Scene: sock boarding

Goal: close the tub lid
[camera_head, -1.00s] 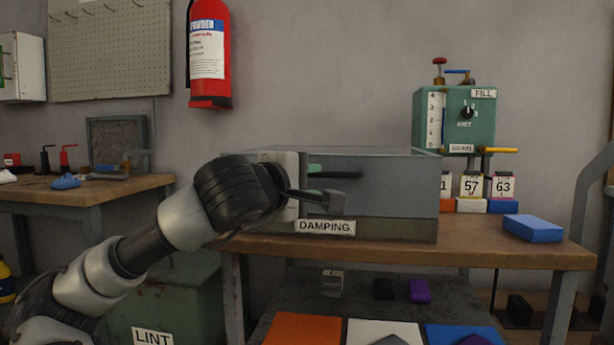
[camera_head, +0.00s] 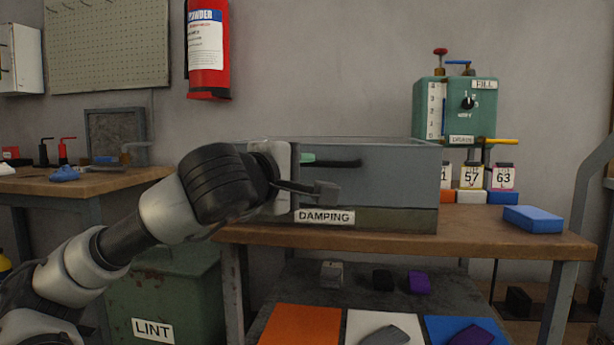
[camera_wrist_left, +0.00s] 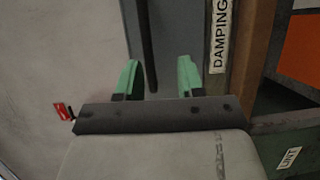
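The grey tub (camera_head: 400,178) labelled DAMPING stands on the wooden bench, with a thin pale edge along its top. Whether its lid is open or shut is unclear. A dark bar (camera_head: 345,163), seemingly a handle, shows against the tub's front. My left gripper (camera_head: 316,174) is in front of the tub's left part, hiding some of it. In the left wrist view, its two green-tipped fingers (camera_wrist_left: 159,78) are apart, with the dark bar (camera_wrist_left: 147,45) running between them, closer to one finger. They do not look closed on it. My right gripper is not in view.
The bench (camera_head: 480,242) also bears a blue block (camera_head: 533,219) at right and several numbered boxes behind it. A green LINT bin (camera_head: 165,290) stands below left. Coloured mats lie on the shelf underneath.

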